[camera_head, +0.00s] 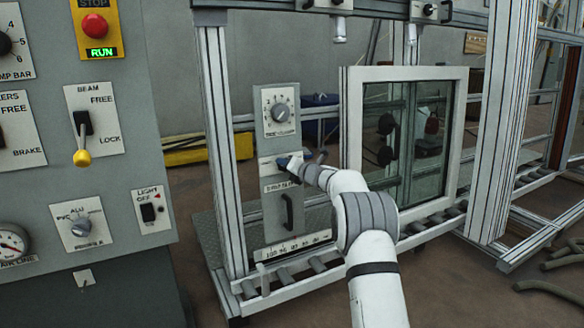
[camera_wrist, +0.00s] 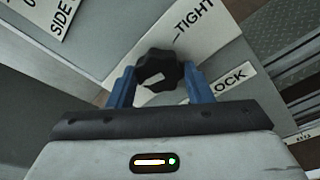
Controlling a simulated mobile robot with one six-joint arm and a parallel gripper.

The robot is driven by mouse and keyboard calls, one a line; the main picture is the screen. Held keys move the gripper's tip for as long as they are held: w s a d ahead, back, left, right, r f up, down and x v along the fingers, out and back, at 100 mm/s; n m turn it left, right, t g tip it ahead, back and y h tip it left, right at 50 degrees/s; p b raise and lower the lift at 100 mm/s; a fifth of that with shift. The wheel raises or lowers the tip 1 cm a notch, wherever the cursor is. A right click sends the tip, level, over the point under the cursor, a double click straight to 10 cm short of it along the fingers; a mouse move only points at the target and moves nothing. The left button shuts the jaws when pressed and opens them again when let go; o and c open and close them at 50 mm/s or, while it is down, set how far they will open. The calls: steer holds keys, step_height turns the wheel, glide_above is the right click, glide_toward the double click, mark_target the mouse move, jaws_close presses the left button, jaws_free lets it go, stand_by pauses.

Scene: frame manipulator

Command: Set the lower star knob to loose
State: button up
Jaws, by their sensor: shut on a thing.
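The lower star knob (camera_wrist: 158,70) is black with rounded lobes and a white mark on its face. In the head view my gripper (camera_head: 288,163) is at the grey panel (camera_head: 283,225) below the dial; there the knob is hidden behind the gripper.
A round dial (camera_head: 280,112) is above my gripper and a black handle (camera_head: 287,212) below it. A white-framed glass window (camera_head: 458,130) stands close to the right of my arm. An aluminium post (camera_head: 222,150) stands left of the panel. A control cabinet (camera_head: 130,170) is further left.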

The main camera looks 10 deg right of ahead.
steer(key=shift+a+r, duration=0.15)
steer(key=shift+r, duration=0.05)
steer(key=o, duration=1)
steer(key=shift+f, duration=0.1)
steer(key=p+v, duration=0.1)
steer(key=v, duration=0.6)
steer(key=shift+s+d, duration=0.2)
steer(key=shift+s, duration=0.15)
